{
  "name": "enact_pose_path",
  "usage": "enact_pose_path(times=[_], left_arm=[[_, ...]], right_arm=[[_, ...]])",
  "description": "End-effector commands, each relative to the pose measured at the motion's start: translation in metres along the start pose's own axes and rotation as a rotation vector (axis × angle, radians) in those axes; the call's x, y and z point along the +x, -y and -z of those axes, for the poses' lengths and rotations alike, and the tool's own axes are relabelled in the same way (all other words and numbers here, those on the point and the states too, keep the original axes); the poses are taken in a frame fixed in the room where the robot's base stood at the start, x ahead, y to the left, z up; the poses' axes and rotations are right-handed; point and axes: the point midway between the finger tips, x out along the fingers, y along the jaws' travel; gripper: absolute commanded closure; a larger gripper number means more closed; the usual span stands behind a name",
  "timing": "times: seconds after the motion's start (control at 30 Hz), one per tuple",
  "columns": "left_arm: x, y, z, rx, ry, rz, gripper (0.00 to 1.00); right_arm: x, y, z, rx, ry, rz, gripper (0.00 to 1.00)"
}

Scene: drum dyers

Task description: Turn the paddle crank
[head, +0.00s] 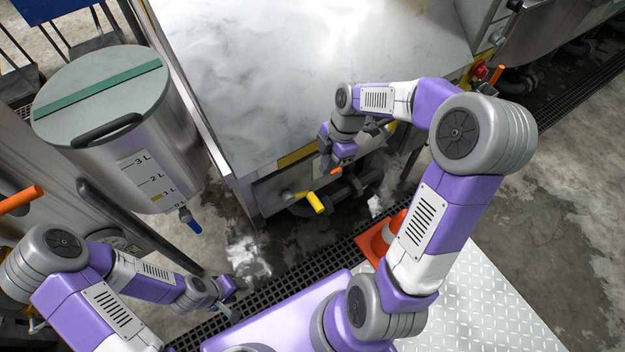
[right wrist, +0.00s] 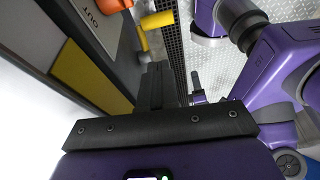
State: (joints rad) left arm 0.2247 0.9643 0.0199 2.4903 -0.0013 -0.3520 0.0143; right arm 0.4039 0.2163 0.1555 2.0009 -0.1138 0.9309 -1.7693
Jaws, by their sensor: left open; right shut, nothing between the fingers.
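A yellow crank-like handle (head: 316,202) sticks out from the front of the large metal-topped unit (head: 310,75); I cannot tell for sure that it is the paddle crank. It also shows at the top of the right wrist view (right wrist: 157,20). My right gripper (right wrist: 156,85) is shut and empty, close to the unit's front, beside and apart from the yellow handle. An orange part (head: 336,171) shows just below that gripper in the head view. My left gripper (head: 232,300) is open and empty, low at the lower left, far from the handle.
A steel drum with litre marks (head: 150,160) and a green-striped lid stands at the left. An orange handle (head: 20,200) juts in at the left edge. An orange cone (head: 381,238) stands near my right arm. A floor grating (head: 285,283) runs before the unit.

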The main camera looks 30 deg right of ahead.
Motion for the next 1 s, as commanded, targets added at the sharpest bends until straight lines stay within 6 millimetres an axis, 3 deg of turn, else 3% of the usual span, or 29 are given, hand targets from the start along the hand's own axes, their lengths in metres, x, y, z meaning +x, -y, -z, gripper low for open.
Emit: enact_pose_path(times=[0.07,0.17,0.7,1.0], left_arm=[[0.001,0.0,0.0,0.0,0.001,0.0,0.57],[0.002,0.001,0.0,0.0,0.001,0.0,0.57],[0.026,0.01,0.001,0.0,0.001,0.0,0.57],[0.032,0.012,0.001,0.0,0.001,0.0,0.57]], right_arm=[[-0.009,0.002,-0.002,-0.041,0.006,0.003,1.0],[-0.006,0.004,-0.003,-0.063,0.008,0.008,1.0],[0.099,0.004,-0.006,-0.06,0.006,0.011,1.0],[0.125,0.004,-0.014,-0.06,0.007,0.008,1.0]])
